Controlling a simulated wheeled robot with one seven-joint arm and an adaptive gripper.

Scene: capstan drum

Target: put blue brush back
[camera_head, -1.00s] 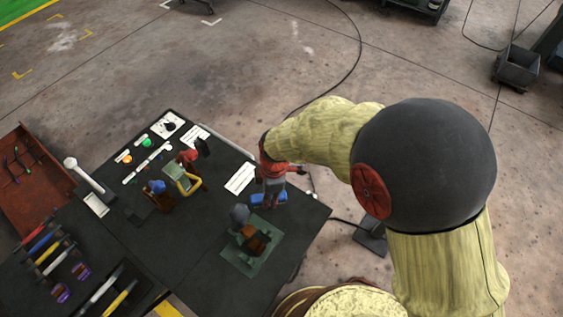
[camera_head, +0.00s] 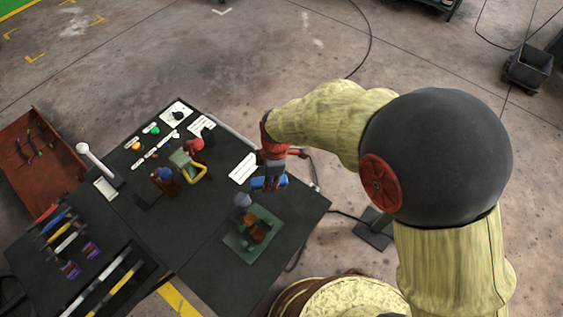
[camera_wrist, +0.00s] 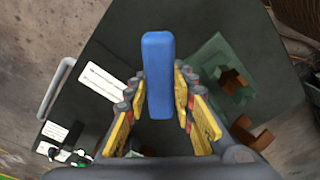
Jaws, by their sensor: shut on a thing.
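The blue brush shows as a long blue bar (camera_wrist: 157,80) in the wrist view, standing between the yellow finger pads of my gripper (camera_wrist: 158,105). My gripper is shut on it. In the head view my gripper (camera_head: 270,178) is over the right part of the black table, with blue ends of the brush (camera_head: 283,181) showing beside the fingers. The brush's bristles cannot be made out. The tool rack (camera_head: 62,240) at the left holds several coloured tools.
A green plate with a brown and grey fixture (camera_head: 250,228) stands just below my gripper in the head view. A clamp-like fixture (camera_head: 190,165), a white card (camera_head: 243,168) and control buttons (camera_head: 154,131) lie to the left. A red tray (camera_head: 45,165) is at the far left.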

